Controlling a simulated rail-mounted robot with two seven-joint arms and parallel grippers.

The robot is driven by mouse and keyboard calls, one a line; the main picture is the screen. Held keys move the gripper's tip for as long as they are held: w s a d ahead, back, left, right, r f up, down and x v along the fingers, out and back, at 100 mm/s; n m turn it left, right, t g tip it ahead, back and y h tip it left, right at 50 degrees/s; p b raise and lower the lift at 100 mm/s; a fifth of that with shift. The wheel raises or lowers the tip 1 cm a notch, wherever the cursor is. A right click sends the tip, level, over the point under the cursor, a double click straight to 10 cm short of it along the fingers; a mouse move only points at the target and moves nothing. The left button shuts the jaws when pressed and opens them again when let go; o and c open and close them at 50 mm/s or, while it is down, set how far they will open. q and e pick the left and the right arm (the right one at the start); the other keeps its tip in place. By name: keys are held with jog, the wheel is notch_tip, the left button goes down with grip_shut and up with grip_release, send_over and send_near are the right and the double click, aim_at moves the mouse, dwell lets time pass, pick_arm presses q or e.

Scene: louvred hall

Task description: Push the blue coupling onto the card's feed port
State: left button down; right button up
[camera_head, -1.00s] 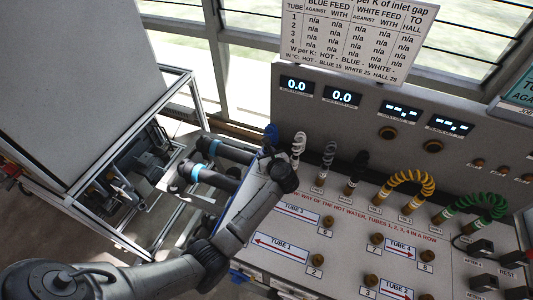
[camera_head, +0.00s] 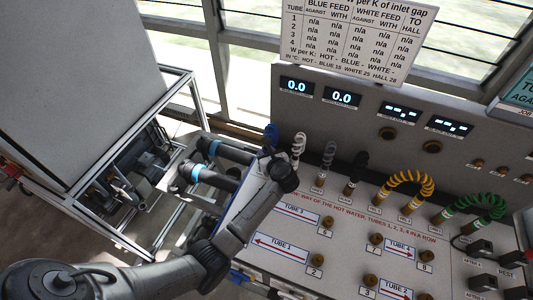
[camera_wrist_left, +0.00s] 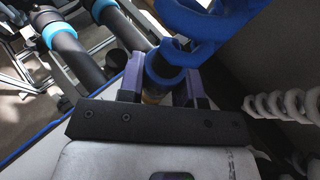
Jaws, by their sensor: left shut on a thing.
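The blue coupling (camera_wrist_left: 163,70) is held between the purple fingers of my left gripper (camera_wrist_left: 160,86) in the left wrist view, with a coiled blue hose rising from it. A small brass-coloured part (camera_wrist_left: 152,97) shows just below it; I cannot tell whether the coupling is seated on it. In the head view my left gripper (camera_head: 268,153) is at the panel's back left corner, and a bit of the blue hose (camera_head: 271,131) shows behind it. The teal job card (camera_head: 518,98) is cut off at the right edge, so its port is unreadable. My right gripper is not in view.
A white coiled hose (camera_head: 298,146) stands close right of my gripper, then grey (camera_head: 328,156), black (camera_head: 356,170), yellow (camera_head: 405,183) and green (camera_head: 481,203) hoses. Several brass ports, such as port 2 (camera_head: 316,260), stud the panel (camera_head: 335,275). Black pipes with blue bands (camera_head: 205,174) lie left.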

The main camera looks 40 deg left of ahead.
pick_arm(q)
jog(key=shift+r, duration=0.45)
notch_tip(320, 180, up, 5)
jog(key=p, duration=0.4)
jog(key=shift+f, duration=0.15)
jog(key=shift+r+p, duration=0.3)
jog(key=shift+r, duration=0.15)
